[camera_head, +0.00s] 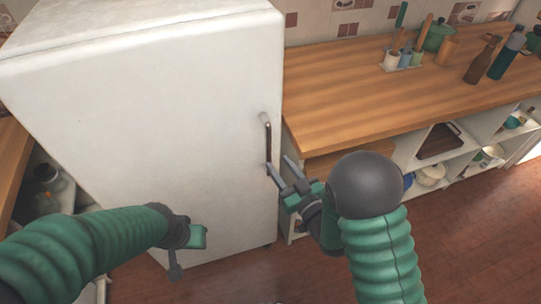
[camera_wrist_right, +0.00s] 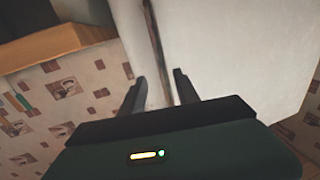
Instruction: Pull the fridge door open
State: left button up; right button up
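The white fridge (camera_head: 150,110) stands at the left of the head view, and its door looks closed. A dark upright bar handle (camera_head: 267,138) sits near the door's right edge. My right gripper (camera_head: 279,166) is open just below and beside the handle's lower end. In the right wrist view the fridge (camera_wrist_right: 225,50) fills the right, and the handle (camera_wrist_right: 155,45) runs down toward the gap between the spread fingers (camera_wrist_right: 160,88). I cannot tell whether they touch it. My left gripper (camera_head: 186,250) hangs low before the door; its fingers are mostly hidden.
A wooden counter (camera_head: 345,95) adjoins the fridge at the right, with utensils in cups (camera_head: 397,58) and bottles (camera_head: 481,60) toward its back. Open shelves below hold a tray (camera_head: 440,141) and pots. The brown floor (camera_head: 470,235) in front is clear.

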aim_at(270, 155)
jog(key=x, duration=0.6)
jog(key=shift+a, duration=0.5)
jog(key=shift+d, duration=0.1)
jog(key=shift+d, duration=0.1)
jog(key=shift+d, duration=0.1)
jog(key=shift+c, duration=0.9)
grip_shut()
